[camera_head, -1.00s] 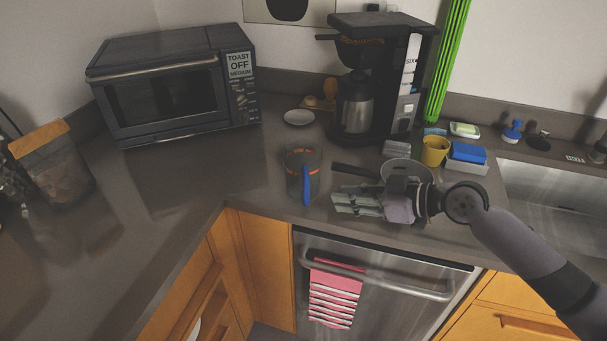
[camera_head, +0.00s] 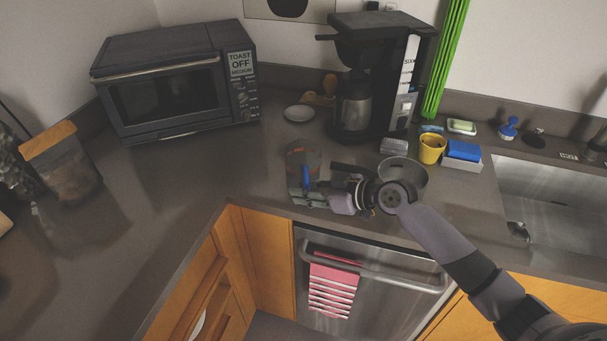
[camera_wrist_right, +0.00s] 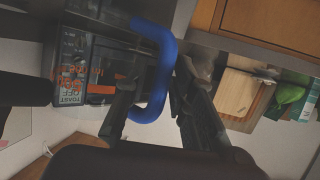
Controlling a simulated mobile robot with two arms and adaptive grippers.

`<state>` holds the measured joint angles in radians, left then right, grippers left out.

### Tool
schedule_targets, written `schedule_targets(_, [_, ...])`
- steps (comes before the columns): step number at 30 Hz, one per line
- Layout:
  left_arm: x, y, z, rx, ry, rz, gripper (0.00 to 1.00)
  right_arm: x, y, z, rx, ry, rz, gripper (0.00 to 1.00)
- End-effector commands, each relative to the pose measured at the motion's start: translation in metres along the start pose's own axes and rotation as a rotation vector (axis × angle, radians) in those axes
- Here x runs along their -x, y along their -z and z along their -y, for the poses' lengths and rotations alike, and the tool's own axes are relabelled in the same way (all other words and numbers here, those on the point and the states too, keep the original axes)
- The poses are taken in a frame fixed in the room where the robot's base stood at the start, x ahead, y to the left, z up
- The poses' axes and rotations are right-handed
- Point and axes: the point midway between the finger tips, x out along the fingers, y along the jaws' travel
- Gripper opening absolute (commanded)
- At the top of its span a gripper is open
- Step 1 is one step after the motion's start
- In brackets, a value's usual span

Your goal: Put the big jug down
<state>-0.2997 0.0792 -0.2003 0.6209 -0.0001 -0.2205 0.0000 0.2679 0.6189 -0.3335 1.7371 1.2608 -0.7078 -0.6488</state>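The big jug (camera_head: 300,160) is clear, with orange markings and a blue handle (camera_head: 306,178). It stands on the counter in the head view, left of the coffee maker. My right gripper (camera_head: 318,192) is low at its right front, partly covering it. In the right wrist view, the blue handle (camera_wrist_right: 162,70) lies between the two fingers of my right gripper (camera_wrist_right: 155,85). The fingers are spread, with a gap by the left finger; contact with the right finger is unclear. The jug's clear body and orange print show beyond. My left gripper is out of view.
A metal pan (camera_head: 412,178) sits right beside my right arm. The counter left of the jug is clear.

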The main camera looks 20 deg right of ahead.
Motion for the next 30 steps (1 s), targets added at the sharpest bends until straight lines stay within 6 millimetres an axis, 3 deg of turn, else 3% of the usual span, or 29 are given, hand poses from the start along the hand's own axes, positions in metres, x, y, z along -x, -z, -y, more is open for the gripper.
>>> schedule_targets(3, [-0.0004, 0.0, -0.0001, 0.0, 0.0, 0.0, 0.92, 0.0003, -0.0002, -0.0001, 0.0, 0.0, 0.0, 0.22])
schedule_targets(13, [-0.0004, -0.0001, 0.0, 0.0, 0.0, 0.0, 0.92, 0.0007, 0.0, -0.0002, 0.0, 0.0, -0.001, 0.0])
schedule_targets(30, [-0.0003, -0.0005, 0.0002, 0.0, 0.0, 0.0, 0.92, 0.001, 0.001, -0.0006, 0.001, -0.001, -0.002, 0.0])
